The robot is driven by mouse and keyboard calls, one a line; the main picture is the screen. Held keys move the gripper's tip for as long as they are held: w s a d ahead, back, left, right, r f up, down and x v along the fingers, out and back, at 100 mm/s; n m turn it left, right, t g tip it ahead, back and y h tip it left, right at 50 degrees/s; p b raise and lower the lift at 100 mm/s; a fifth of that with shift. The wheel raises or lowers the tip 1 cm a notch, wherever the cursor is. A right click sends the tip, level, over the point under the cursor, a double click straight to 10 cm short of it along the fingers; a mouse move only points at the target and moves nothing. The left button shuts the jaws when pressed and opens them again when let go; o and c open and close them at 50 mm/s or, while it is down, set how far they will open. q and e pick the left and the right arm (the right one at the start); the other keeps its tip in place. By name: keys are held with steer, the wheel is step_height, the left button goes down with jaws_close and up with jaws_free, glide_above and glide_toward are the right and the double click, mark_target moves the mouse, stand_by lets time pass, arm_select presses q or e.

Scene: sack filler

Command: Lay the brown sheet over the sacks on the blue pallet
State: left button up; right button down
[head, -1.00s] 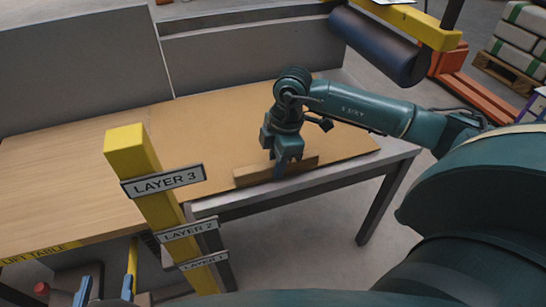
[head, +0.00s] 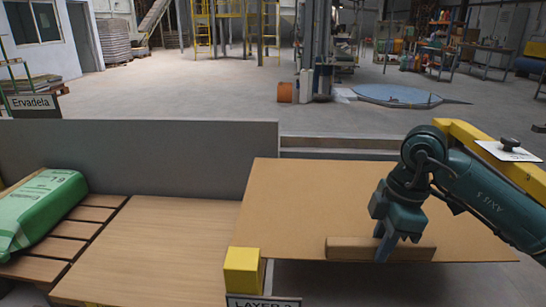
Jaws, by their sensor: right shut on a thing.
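The brown sheet (head: 300,205) is a flat, stiff-looking panel at the right of the head view, beside the wooden table top. A wooden strip (head: 345,249) runs along its near edge. My right gripper (head: 384,252) points down at this strip and is shut on the sheet's near edge there. I cannot tell whether the sheet rests on something or hangs clear. A green sack (head: 40,207) lies at the left on brown slats (head: 88,222); no blue pallet shows in this view. My left gripper is not in view.
A yellow post (head: 243,270) with a "LAYER 3" sign (head: 262,301) stands at the sheet's near left corner. A grey panel (head: 170,160) rises behind the wooden table top (head: 165,240). A yellow beam (head: 520,170) is behind my right arm.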

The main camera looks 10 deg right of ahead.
steer(key=shift+f, duration=0.45)
step_height(320, 180, down, 18)
steer(key=b, duration=0.5)
steer(key=shift+r, duration=0.2)
steer(key=r, duration=0.1)
steer(key=r+p, duration=0.1)
steer(key=r, duration=0.2)
steer(key=shift+d, duration=0.35)
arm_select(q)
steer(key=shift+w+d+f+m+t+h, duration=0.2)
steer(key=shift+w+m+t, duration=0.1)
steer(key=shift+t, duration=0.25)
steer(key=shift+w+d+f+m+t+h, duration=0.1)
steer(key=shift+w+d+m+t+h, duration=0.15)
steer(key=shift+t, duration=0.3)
arm_select(e)
steer(key=shift+d+r, duration=0.1)
steer(key=shift+r, duration=0.1)
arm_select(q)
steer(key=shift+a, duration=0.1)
